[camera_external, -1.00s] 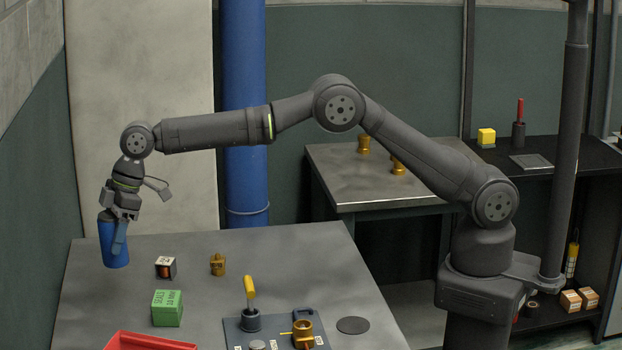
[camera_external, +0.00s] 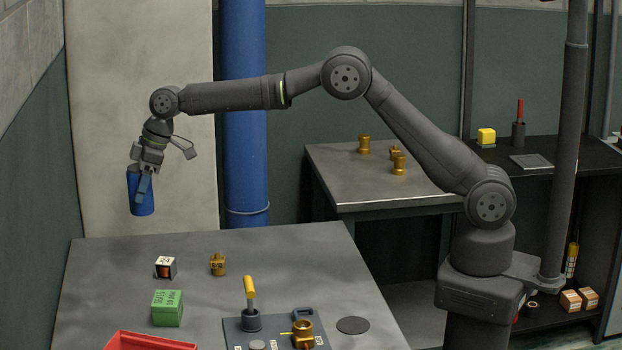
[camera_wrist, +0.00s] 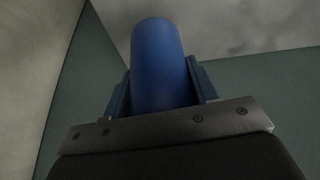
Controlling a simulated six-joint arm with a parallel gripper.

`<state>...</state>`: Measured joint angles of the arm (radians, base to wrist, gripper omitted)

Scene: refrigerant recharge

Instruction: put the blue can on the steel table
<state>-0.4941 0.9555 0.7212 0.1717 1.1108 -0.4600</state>
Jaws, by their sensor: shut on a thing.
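The blue can (camera_external: 134,196) is upright and held in the air above the back left of the near grey table. My gripper (camera_external: 143,187) is shut on it from above. In the wrist view the blue can (camera_wrist: 158,65) stands between my two blue finger pads (camera_wrist: 160,88). The steel table (camera_external: 400,185), with a shiny top, is further back, behind my arm. Brass fittings (camera_external: 364,145) stand on it, and its front and left parts are bare.
The near table (camera_external: 200,250) carries a small box (camera_external: 166,267), a brass part (camera_external: 218,264), a green box (camera_external: 167,308), a red tray (camera_external: 150,341) and a fixture plate (camera_external: 270,330). A blue pipe (camera_external: 244,130) rises between the tables. A dark shelf (camera_external: 560,160) is at right.

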